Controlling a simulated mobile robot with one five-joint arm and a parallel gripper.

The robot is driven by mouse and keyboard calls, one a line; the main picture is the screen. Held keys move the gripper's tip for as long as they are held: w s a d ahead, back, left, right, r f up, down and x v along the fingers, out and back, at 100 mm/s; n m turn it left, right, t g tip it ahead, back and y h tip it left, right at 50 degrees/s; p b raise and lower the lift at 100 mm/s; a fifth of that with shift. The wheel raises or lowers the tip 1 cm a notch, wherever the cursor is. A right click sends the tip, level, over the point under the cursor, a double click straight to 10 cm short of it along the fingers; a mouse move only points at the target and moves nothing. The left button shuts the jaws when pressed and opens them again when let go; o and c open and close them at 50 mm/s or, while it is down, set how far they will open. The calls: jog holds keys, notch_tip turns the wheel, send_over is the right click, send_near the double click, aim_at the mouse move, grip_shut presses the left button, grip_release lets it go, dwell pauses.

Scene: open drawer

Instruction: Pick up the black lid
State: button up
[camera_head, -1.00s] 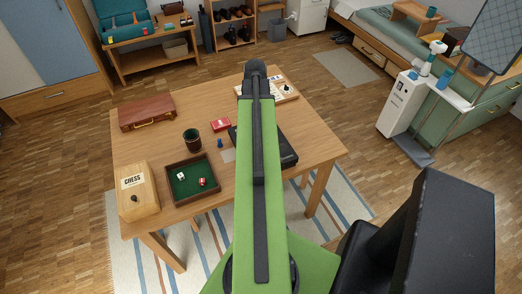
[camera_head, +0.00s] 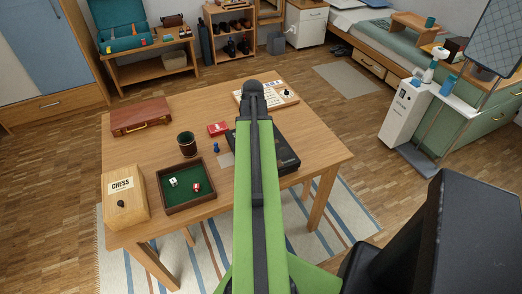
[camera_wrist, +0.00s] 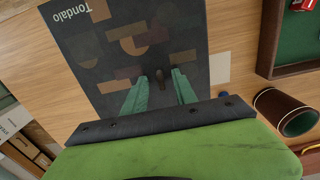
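The black lid is the top of a flat dark box (camera_head: 283,150) on the right part of the table, partly hidden behind my arm in the head view. In the wrist view the lid (camera_wrist: 92,55) shows the word "Tondalo" and muted geometric shapes. My gripper (camera_wrist: 160,86) has two teal fingers spread apart over the lid's edge area. A small dark shape, perhaps a knob, shows between the fingertips. I cannot tell whether the fingers touch the lid. The head view does not show my fingers.

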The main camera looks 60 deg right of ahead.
grip_shut()
dwell(1.3)
